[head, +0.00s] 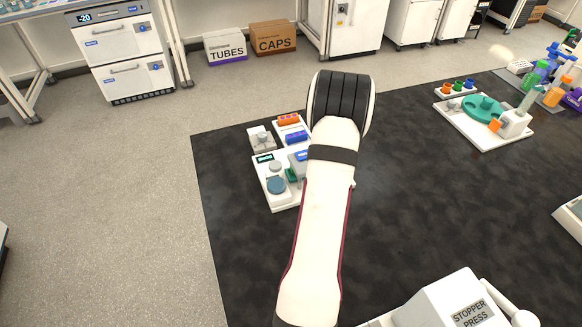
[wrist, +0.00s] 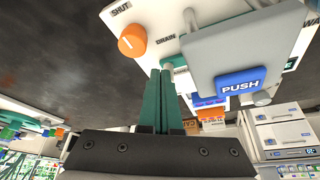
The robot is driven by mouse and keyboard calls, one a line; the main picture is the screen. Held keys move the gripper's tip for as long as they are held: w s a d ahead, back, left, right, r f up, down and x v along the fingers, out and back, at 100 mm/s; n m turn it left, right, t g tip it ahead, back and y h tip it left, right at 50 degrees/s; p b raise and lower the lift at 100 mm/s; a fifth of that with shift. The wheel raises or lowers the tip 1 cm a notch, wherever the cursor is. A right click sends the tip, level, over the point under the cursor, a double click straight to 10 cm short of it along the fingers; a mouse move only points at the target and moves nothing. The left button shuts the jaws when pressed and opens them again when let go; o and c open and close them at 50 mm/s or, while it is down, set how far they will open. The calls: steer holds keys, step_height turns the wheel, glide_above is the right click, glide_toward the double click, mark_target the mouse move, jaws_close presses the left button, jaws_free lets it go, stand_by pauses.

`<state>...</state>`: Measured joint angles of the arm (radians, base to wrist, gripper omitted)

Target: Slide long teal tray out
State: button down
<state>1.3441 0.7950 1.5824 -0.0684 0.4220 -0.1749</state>
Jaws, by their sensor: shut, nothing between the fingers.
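My gripper (wrist: 160,78) shows in the wrist view as two dark teal fingers pressed together, with nothing between them. Its tips are close to a white station (wrist: 140,20) and left of a grey block with a blue PUSH button (wrist: 240,82). A teal strip (wrist: 217,25) shows partly behind the grey block; it may be the long teal tray, but most of it is hidden. In the head view my arm covers the gripper and part of the white station (head: 285,200), where a small green piece (head: 291,175) shows.
The station has an orange knob (wrist: 132,41) beside SHUT and DRAIN labels. In the head view, another white station with a teal disc (head: 482,108) is at the right, and a stopper press (head: 450,302) is in front. The dark mat (head: 400,215) between them is clear.

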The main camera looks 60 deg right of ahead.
steer(key=shift+f, duration=1.7)
steer(key=shift+w+d, duration=1.15)
steer(key=shift+d, duration=0.15)
steer(key=shift+w+d, duration=1.25)
